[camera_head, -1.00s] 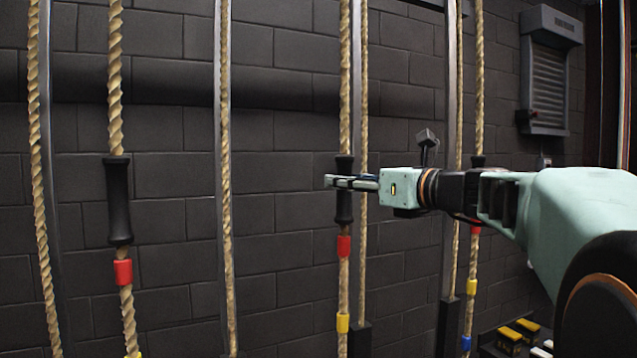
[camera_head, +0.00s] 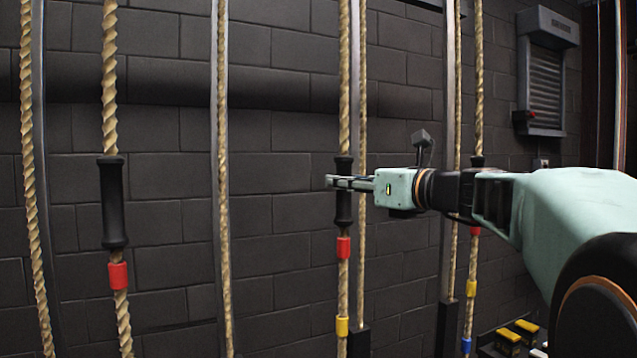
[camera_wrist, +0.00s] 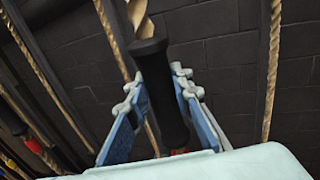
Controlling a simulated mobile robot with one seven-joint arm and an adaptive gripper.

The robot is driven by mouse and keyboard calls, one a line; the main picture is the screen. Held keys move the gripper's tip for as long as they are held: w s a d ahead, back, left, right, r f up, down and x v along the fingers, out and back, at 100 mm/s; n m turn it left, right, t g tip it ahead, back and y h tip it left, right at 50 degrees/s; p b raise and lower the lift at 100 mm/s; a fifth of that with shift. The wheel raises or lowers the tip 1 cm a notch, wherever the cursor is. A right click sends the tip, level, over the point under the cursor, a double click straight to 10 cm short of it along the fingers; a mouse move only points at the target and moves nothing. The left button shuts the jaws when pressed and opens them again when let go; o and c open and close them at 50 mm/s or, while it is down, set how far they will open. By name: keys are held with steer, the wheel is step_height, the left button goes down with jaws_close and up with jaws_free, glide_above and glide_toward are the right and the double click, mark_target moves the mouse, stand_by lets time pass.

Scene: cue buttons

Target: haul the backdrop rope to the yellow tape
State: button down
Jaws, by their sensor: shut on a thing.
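A tan rope (camera_head: 344,88) hangs in the middle of the head view with a black handle (camera_head: 344,211) on it. Below the handle are a red tape band (camera_head: 343,247) and, lower, a yellow tape band (camera_head: 342,326). My gripper (camera_head: 336,182) is level and shut on this handle, near its upper part. In the wrist view the handle (camera_wrist: 162,88) stands between my blue fingers, with a bit of red tape (camera_wrist: 180,151) below it. No label shows which rope is the backdrop's.
A left rope has its own black handle (camera_head: 112,202) and red tape (camera_head: 118,276). Another handled rope (camera_head: 478,100) hangs behind my arm. Metal uprights and a dark block wall stand close behind. Yellow-topped items (camera_head: 526,326) sit low at right.

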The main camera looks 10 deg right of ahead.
mark_target(346, 343)
steer(key=shift+f, duration=0.1)
step_height(346, 343, down, 34)
steer(key=b, duration=2.4)
steer(key=c, duration=1.7)
jaws_free()
steer(key=v, duration=0.7)
steer(key=shift+s+d, duration=0.15)
steer(key=shift+s, duration=0.05)
